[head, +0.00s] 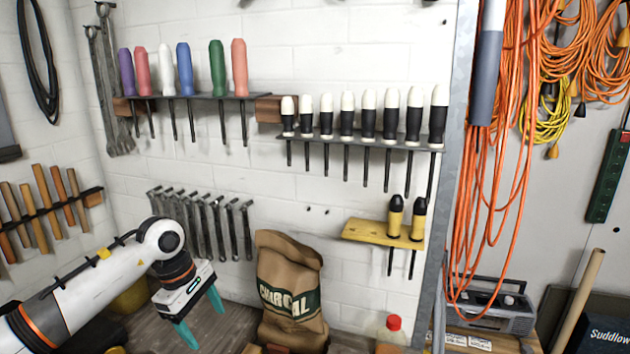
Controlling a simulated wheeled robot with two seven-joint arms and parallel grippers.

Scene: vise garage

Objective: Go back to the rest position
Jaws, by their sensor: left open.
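My left gripper (197,318) is at the lower left, with its teal fingers spread apart and pointing down. Nothing shows between the fingers. It hangs in front of the wooden surface (233,322), to the left of the charcoal bag; whether it touches the surface cannot be told. My left arm comes in from the lower left corner. My right gripper is not in view.
A brown charcoal bag (290,290) stands right of my left gripper. Wrenches (205,222) hang behind it. Screwdriver racks (365,140) line the white wall. A red-capped bottle (393,335), a radio (492,303) and orange cables (500,150) are to the right.

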